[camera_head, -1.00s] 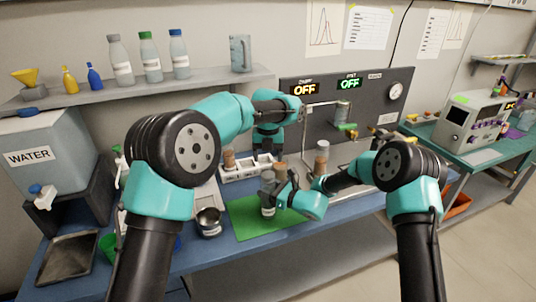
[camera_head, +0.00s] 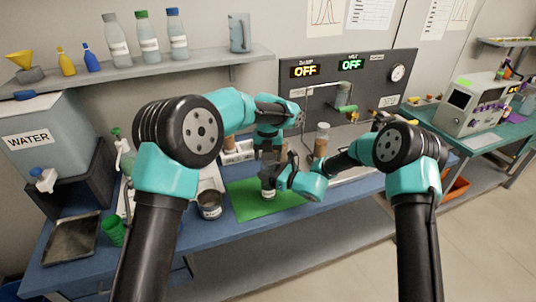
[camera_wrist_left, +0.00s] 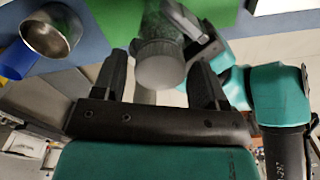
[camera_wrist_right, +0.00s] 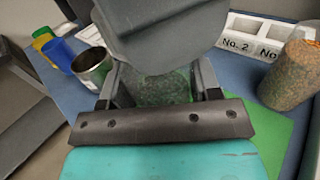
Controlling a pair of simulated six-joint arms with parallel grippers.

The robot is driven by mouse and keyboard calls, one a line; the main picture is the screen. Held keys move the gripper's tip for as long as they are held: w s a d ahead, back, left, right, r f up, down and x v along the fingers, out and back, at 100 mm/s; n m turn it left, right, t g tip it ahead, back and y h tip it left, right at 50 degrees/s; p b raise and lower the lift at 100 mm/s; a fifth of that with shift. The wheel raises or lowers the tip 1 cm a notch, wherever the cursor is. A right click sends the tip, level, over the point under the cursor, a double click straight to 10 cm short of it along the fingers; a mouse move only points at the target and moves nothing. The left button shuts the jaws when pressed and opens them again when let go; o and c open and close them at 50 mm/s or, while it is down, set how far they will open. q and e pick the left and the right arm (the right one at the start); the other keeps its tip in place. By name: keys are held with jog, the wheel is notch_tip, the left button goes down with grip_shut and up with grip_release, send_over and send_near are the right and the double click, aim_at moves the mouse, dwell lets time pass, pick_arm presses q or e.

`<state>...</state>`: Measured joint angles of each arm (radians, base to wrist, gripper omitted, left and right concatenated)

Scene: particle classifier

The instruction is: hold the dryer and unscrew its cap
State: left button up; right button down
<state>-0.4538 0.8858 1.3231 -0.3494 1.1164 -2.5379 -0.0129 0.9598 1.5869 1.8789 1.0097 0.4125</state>
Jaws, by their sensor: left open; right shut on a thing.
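The dryer (camera_head: 268,193) is a small clear-looking cylinder standing upright over the green mat (camera_head: 246,205). My right gripper (camera_head: 274,182) is shut on its body from the right; in the right wrist view the body (camera_wrist_right: 158,92) sits between the fingers. In the left wrist view the ribbed grey cap (camera_wrist_left: 160,68) lies between the fingers of my left gripper (camera_wrist_left: 160,85), which are open with gaps on both sides. My left gripper points down from above the dryer.
A metal cup (camera_head: 209,206) stands left of the mat. A white numbered rack (camera_head: 234,154) and a brown-filled bottle (camera_head: 321,141) stand behind. A green cup (camera_head: 113,232) and water tank (camera_head: 40,130) are at the far left.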

pick_arm(q)
jog(key=c, duration=0.9)
jog(key=shift+c, duration=0.3)
